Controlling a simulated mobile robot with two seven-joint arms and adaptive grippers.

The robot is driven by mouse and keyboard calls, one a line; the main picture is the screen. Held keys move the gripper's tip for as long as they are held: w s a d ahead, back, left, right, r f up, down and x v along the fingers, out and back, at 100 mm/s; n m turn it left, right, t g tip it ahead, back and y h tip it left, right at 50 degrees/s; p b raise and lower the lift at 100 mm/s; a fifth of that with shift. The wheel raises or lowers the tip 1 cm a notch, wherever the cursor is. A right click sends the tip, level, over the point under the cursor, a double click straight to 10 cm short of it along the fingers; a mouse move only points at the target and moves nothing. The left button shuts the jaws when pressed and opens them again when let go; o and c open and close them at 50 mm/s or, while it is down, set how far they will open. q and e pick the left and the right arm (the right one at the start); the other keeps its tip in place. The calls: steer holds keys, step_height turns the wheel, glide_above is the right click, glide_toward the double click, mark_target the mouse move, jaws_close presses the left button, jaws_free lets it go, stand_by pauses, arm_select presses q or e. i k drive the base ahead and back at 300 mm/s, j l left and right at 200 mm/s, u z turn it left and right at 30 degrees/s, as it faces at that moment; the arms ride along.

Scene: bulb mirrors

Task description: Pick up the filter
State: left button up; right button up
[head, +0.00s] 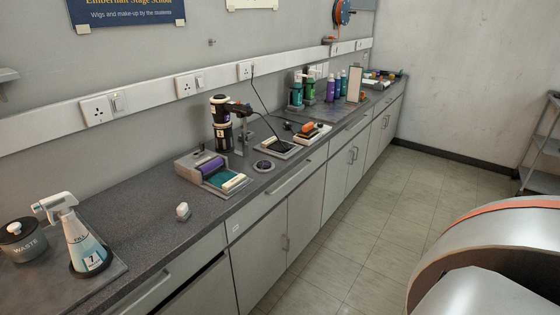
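No object in the head view can be clearly identified as the filter. A small round dark disc with a pale rim (264,166) lies flat on the grey counter and could be it, but it is too small to tell. A small white rounded object (182,211) sits alone nearer the counter's front edge. A black hair dryer (235,108) with a cord rests high on a stand behind the disc. Neither of my grippers is in view.
A spray bottle (84,236) and a waste pot (22,240) stand at the counter's left end. A grey tray (190,178) holds a purple roll. Bottles (331,88) stand farther back. The counter (150,225) is clear around the white object. The tiled floor (385,205) is open.

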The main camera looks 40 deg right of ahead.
mark_target(262, 164)
steer(key=z, duration=1.15)
